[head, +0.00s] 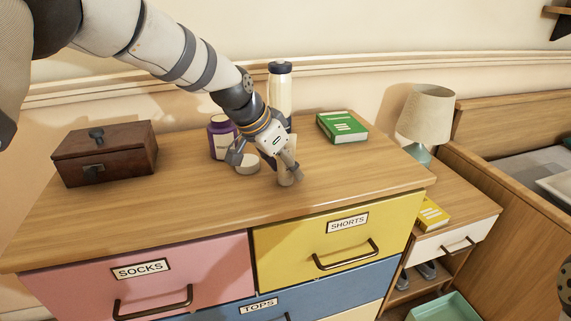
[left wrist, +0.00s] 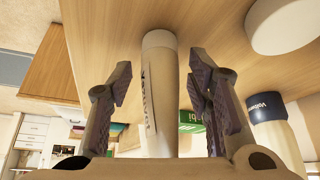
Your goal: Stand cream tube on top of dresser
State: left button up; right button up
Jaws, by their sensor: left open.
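The cream tube (head: 286,177) is on the front half of the dresser top (head: 205,195), partly hidden by my left gripper (head: 270,165) in the head view. In the left wrist view the cream tube (left wrist: 160,85) runs between the two spread fingers, with a visible gap on each side. Its pale far end meets the wooden surface, and it looks upright. My left gripper (left wrist: 160,78) is open around it. My right gripper is not in view.
A wooden box (head: 105,153) is at left, a green book (head: 342,127) at right. The dresser's front right is clear.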

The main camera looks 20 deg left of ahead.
pick_arm(q)
jog(key=p+v, duration=0.2)
jog(key=v, duration=1)
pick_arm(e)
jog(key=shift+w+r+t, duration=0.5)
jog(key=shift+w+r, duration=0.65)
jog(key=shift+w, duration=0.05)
pick_arm(q)
jog(key=shift+r, duration=0.1)
